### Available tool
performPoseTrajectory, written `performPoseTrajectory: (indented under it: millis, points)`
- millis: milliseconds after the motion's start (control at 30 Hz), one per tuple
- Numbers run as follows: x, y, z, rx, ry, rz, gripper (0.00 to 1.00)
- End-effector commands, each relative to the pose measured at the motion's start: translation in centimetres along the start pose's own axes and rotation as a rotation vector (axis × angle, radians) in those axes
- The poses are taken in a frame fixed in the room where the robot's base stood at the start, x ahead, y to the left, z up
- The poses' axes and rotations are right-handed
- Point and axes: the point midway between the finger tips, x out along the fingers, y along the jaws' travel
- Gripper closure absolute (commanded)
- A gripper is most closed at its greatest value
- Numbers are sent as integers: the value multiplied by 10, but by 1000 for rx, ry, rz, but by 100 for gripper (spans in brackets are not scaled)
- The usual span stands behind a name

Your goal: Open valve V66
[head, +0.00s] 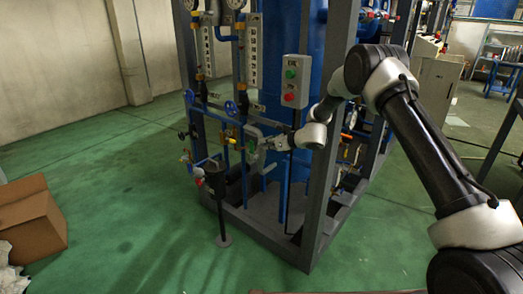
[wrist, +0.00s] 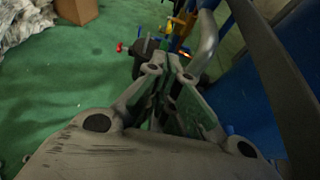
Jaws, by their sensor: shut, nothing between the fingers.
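My gripper (head: 254,150) reaches from the right into the front piping of the blue-columned rig. Its fingers are closed together with nothing between them, as the wrist view (wrist: 170,62) also shows. No V66 label is readable, so I cannot tell which valve is V66. Near the gripper are a blue handwheel (head: 231,108), a small yellow handle (head: 230,140) and a red-and-white fitting (head: 198,171). In the wrist view a red handle (wrist: 119,46) sits left of the fingertips and a yellow pipe part (wrist: 183,27) lies beyond them. The fingers hide part of the piping.
A steel post (head: 329,140) of the rig frame stands close to my arm. A grey curved pipe (wrist: 208,40) is beside the fingers. A cardboard box (head: 30,218) lies left; green floor between is clear.

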Motion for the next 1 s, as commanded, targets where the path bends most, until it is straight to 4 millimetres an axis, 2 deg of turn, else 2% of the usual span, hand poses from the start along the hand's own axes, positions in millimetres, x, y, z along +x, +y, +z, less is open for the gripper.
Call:
performPoseTrajectory:
  millis: [200,400,867,967,1000]
  points:
    - [-27,0,32,0,3,-1,100]
    - [-42,0,49,2,4,0,100]
    - [-45,0,53,-7,5,0,100]
    - [-45,2,53,-84,3,12,100]
    - [-47,7,47,-163,17,38,100]
